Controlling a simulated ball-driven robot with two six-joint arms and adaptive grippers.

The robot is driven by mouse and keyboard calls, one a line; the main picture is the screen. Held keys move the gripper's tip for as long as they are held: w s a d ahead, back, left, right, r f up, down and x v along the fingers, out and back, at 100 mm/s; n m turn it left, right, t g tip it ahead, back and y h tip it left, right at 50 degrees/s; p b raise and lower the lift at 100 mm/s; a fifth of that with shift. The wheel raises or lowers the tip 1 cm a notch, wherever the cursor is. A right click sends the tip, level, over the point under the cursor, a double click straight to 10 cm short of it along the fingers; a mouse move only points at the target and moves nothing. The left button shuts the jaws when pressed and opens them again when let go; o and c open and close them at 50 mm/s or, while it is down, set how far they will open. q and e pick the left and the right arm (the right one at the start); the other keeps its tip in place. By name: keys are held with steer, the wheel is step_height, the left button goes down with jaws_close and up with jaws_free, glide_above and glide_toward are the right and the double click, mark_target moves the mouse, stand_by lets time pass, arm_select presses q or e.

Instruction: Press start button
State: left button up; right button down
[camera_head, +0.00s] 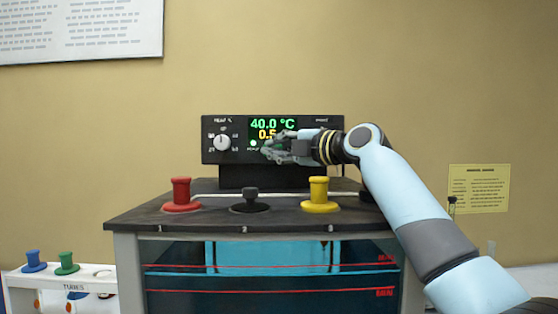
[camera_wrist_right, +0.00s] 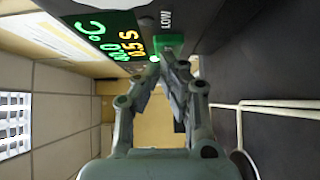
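The dark control box (camera_head: 338,140) stands at the back of the bath top, with a lit display (camera_head: 272,124) reading 40.0 °C in green and a yellow number below it. My right gripper (camera_head: 268,152) is at the box's front, just below the display. In the right wrist view, a green button (camera_wrist_right: 172,42) shows on the panel, right by the tips of the gripper (camera_wrist_right: 163,66). The fingers are closed together with nothing between them. I cannot tell whether they touch the button. My left gripper is out of view.
A white knob (camera_head: 222,142) is on the box's left. Red (camera_head: 181,194), black (camera_head: 251,200) and yellow (camera_head: 319,194) stoppers stand along the bath's front. A tube rack (camera_head: 75,286) with blue and green stoppers is at lower left.

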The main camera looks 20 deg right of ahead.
steer(key=shift+w, duration=0.15)
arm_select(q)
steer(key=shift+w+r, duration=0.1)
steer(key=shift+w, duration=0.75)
arm_select(e)
steer(key=v, duration=0.8)
steer(key=shift+r, duration=0.1)
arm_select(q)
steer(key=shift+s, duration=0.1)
